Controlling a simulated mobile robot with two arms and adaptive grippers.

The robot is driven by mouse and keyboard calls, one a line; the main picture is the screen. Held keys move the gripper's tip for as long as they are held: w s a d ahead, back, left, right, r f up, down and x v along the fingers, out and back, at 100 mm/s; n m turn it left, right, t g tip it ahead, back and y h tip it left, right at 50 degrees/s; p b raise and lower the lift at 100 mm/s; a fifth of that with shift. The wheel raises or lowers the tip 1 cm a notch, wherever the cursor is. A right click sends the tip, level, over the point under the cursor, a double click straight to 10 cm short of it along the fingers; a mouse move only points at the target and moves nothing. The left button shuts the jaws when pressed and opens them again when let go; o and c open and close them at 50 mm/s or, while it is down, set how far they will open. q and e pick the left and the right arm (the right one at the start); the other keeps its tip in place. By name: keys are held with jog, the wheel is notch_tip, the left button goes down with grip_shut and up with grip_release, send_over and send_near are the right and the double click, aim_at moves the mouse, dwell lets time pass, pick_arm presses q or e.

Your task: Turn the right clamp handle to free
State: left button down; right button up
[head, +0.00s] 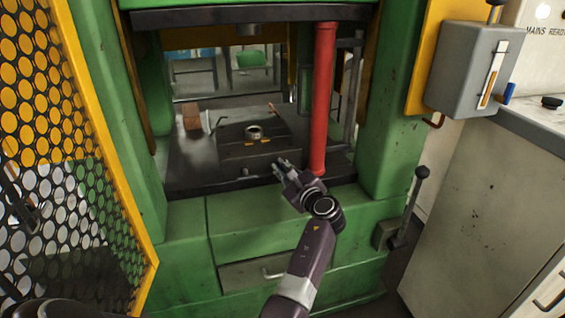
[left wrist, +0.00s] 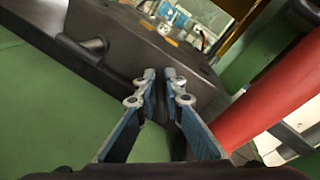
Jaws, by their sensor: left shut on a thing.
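My left gripper (head: 281,165) is at the front right of the dark die block (head: 235,150), beside the red column. In the left wrist view its blue-padded fingers (left wrist: 160,76) are closed around a dark piece (left wrist: 161,106), which appears to be the right clamp handle. The fingers hide most of it, so its angle cannot be told. Another dark handle (left wrist: 85,46) sticks out to the left in the left wrist view; it also shows low on the block's front in the head view (head: 245,172). My right gripper is not in view.
The red column (head: 321,100) stands close to the right of my gripper. Green press frame (head: 390,130) encloses the opening. A yellow mesh guard (head: 70,150) is at left. A lever (head: 412,205) and a grey switch box (head: 468,70) are at right.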

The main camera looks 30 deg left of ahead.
pick_arm(q)
jog(key=n, duration=0.1)
jog(key=n+p, duration=0.1)
jog(key=n, duration=0.1)
jog(key=n+h, duration=0.1)
jog(key=shift+s+a+f+n+t+p, duration=0.25)
jog(key=shift+s+f+n+t+p, duration=0.05)
jog(key=shift+f+n+p, duration=0.1)
jog(key=n, duration=0.2)
jog(key=f+n+t+h, duration=0.1)
jog(key=n, duration=0.1)
jog(key=shift+s+b, duration=0.1)
jog(key=shift+b, duration=0.2)
jog(key=shift+n, duration=0.3)
jog(key=c, duration=2)
grip_release()
notch_tip(320, 180, up, 10)
jog(key=shift+c, duration=0.2)
